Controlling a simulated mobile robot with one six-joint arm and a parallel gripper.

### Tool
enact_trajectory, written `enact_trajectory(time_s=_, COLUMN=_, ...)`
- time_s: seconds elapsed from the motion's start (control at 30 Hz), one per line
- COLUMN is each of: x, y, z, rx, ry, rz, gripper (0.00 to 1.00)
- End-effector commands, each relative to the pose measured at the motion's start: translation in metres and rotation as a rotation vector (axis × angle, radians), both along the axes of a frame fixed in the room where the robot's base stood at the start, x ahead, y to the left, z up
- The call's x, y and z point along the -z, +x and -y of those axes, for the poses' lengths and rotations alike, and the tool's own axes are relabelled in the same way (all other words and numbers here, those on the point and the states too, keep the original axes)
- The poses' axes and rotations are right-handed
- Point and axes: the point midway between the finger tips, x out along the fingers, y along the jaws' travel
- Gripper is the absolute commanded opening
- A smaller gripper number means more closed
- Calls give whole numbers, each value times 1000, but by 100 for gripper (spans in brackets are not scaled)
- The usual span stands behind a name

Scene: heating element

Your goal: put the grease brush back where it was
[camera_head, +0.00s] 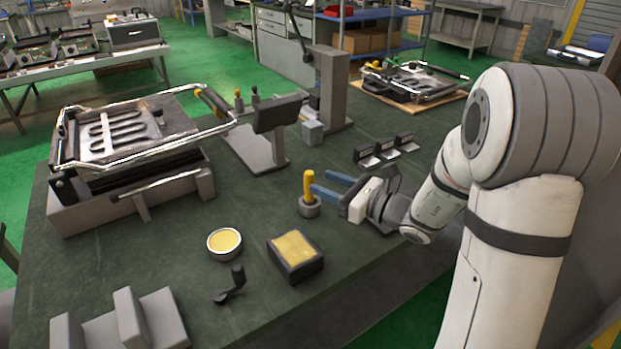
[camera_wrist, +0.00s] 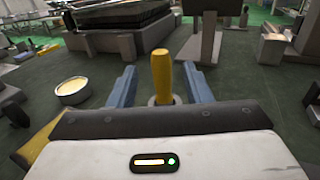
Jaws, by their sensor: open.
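The grease brush (camera_head: 309,184) stands upright with its yellow handle up in a small grey round holder (camera_head: 309,207) on the dark green table. Its bristles are hidden in the holder. In the wrist view the yellow handle (camera_wrist: 161,72) rises between the two blue fingers. My gripper (camera_head: 325,184) is open, with its blue fingers apart and pointing left at the brush. The wrist view shows my gripper (camera_wrist: 162,85) with a finger on each side of the handle and visible gaps between. A round bowl of yellow grease (camera_head: 224,243) stands to the left.
A dark square tray of yellow grease (camera_head: 296,254) and a small black crank-like part (camera_head: 231,284) lie near the front. A grey stand (camera_head: 265,145) is behind the brush. Small black blocks (camera_head: 386,149) sit behind my gripper. A metal-framed fixture (camera_head: 135,150) fills the left.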

Motion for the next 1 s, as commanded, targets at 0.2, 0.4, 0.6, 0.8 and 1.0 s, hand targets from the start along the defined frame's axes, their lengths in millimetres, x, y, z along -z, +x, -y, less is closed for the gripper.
enact_trajectory(time_s=0.2, x=-1, y=-24, z=37, rx=4, ry=1, rz=-1, gripper=45)
enact_trajectory(time_s=0.4, x=0, y=-36, z=54, rx=1, ry=0, rz=0, gripper=45)
enact_trajectory(time_s=0.6, x=-1, y=-61, z=37, rx=-114, ry=-108, rz=33, gripper=45)
enact_trajectory(time_s=0.8, x=13, y=-139, z=2, rx=-486, ry=-497, rz=188, gripper=45)
enact_trajectory(time_s=1.0, x=37, y=-207, z=20, rx=-886, ry=-965, rz=431, gripper=45)
